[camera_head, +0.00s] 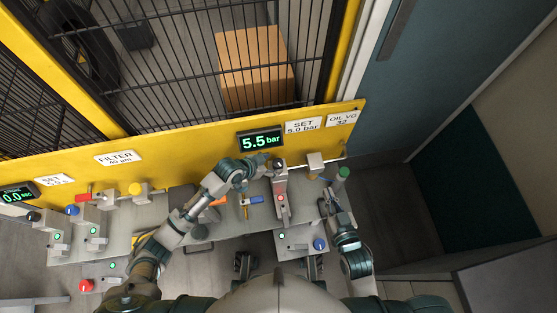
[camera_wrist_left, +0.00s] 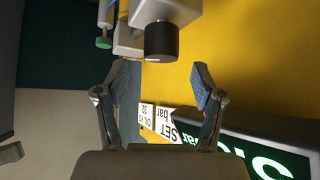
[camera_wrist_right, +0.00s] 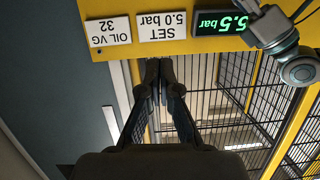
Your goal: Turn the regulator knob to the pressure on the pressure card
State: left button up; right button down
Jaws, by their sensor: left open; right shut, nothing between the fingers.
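The regulator knob (camera_wrist_left: 161,42) is a black cylinder on a grey block in the left wrist view. My left gripper (camera_wrist_left: 160,80) is open, and the knob shows between and just past its fingertips, with no contact visible. In the head view my left gripper (camera_head: 268,161) is at the regulator block (camera_head: 281,188), below the display, and hides part of the knob. The pressure card (camera_head: 303,126) reads SET 5.0 bar. The green display (camera_head: 261,140) reads 5.5 bar. My right gripper (camera_wrist_right: 160,72) is shut and empty; it is in front of the fence in its wrist view.
The yellow panel carries an oil card (camera_head: 342,118) and a filter card (camera_head: 119,158). A green-topped post (camera_head: 342,173) stands at the bench's right end. Several blocks with coloured knobs stand on the grey bench (camera_head: 115,238). A wire fence rises behind the panel.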

aim_at(277, 163)
pick_arm(q)
jog(key=b+x, duration=0.1)
jog(key=x, duration=0.3)
jog(key=shift+w+f, duration=0.15)
jog(key=shift+f, duration=0.2)
jog(key=shift+w+f, duration=0.1)
jog(key=shift+w, duration=0.05)
jog(key=shift+d, duration=0.15)
jog(key=shift+c, duration=0.7)
jog(key=shift+d, duration=0.1)
jog(key=c, duration=1)
pick_arm(e)
jog(key=r+t, duration=0.1)
jog(key=w+r+t, duration=0.1)
jog(key=r, duration=0.1)
jog(key=a+r+t+y, duration=0.1)
jog(key=shift+w+a+r, duration=0.1)
jog(key=shift+w+r, duration=0.05)
jog(key=shift+r, duration=0.2)
